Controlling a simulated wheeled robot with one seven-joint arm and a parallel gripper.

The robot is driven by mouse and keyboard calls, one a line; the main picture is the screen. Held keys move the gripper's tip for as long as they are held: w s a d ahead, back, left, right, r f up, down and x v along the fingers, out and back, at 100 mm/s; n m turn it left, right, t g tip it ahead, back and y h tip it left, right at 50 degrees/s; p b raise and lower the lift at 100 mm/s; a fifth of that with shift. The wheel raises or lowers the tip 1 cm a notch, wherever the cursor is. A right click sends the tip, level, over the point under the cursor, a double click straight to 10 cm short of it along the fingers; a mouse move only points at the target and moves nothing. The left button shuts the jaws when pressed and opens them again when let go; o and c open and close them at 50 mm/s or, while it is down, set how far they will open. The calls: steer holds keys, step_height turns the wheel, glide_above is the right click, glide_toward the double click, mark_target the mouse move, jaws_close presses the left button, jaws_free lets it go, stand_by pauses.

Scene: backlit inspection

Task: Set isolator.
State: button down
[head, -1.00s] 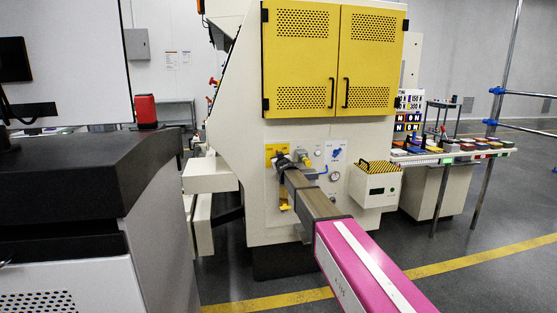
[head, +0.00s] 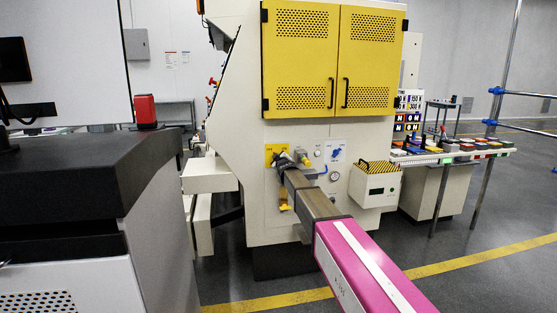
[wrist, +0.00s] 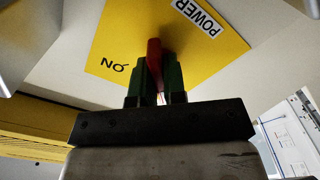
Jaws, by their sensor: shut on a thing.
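The isolator has a red handle (wrist: 154,58) on a yellow plate (wrist: 150,25) in the wrist view. The plate bears a tilted POWER label (wrist: 199,16) and black letters that read as ON upside down. My gripper (wrist: 155,75) has its green fingers closed on either side of the red handle. In the head view, the yellow plate (head: 272,150) is on the front of the cream machine (head: 300,132). My arm's end covers the handle and fingertips there.
A white panel with a blue knob (head: 336,154) and a gauge (head: 334,176) are right of the isolator. A cream box with a striped top (head: 376,183) juts out further right. A dark-topped counter (head: 80,185) stands close on the left.

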stand_by(0.4)
steer(key=c, duration=1.2)
jaws_free()
steer(key=shift+s, duration=0.1)
steer(key=v, duration=1)
steer(key=shift+s, duration=0.3)
